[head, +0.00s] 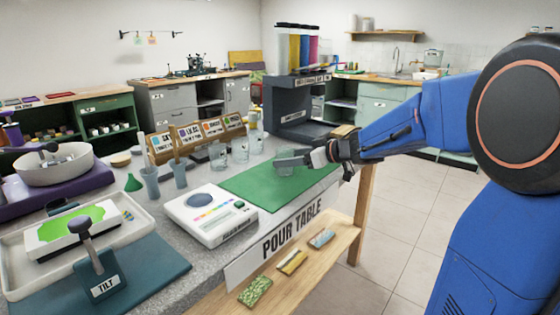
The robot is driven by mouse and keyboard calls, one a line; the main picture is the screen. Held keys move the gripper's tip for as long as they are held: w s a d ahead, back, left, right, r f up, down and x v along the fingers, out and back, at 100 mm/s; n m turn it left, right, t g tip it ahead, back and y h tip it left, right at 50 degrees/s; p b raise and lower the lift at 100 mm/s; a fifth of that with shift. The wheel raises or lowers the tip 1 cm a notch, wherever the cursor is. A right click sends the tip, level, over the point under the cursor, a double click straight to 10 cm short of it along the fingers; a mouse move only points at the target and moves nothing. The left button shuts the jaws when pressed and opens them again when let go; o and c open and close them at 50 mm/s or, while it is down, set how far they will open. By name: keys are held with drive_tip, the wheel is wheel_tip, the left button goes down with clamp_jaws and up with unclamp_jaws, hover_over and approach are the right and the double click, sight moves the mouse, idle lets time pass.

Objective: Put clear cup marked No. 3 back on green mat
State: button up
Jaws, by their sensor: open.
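A clear cup (285,164) is at the far right part of the green mat (255,188), directly at my gripper's fingertips. It looks upright, and its base seems to be on the mat, though contact is hard to see. My gripper (303,158) is open and reaches in from the right, low over the mat, with its fingers partly covering the cup. I cannot tell if the fingers touch it. More clear cups (218,155) stand in a row behind the mat. No cup's number is readable.
Labelled wooden racks (190,136) and a dark dispenser with coloured tubes (298,100) stand behind. A tray with a tilt handle (92,258) is front left. The mat's front is bare.

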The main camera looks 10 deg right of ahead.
drive_tip(key=v, duration=0.6)
drive_tip(key=shift+s+d, duration=0.15)
drive_tip(key=shift+r+t, duration=0.3)
drive_tip(key=s+d+r+m+t+h, duration=0.2)
drive_tip(key=d+r+m+t+h, duration=0.25)
drive_tip(key=d+h, duration=0.2)
drive_tip(key=s+d+f+m+g+h, duration=0.2)
drive_tip(key=s+d+m+h, duration=0.15)
drive_tip(key=s+h, duration=0.35)
drive_tip(key=s+a+f+g+y, duration=0.1)
drive_tip(key=s+a+f+g, duration=0.1)
drive_tip(key=s+f, duration=0.3)
drive_tip(key=s+a+f+g+y, duration=0.2)
drive_tip(key=s+f, duration=0.4)
drive_tip(key=s, duration=0.6)
drive_tip(key=s+a+f+g+y, duration=0.1)
drive_tip(key=s+a+f+g, duration=0.3)
drive_tip(key=s, duration=0.5)
wheel_tip(320, 180, down, 2)
drive_tip(key=shift+s+a+f, duration=0.25)
drive_tip(key=shift+s+a, duration=0.05)
drive_tip(key=shift+a, duration=0.3)
drive_tip(key=shift+g, duration=0.25)
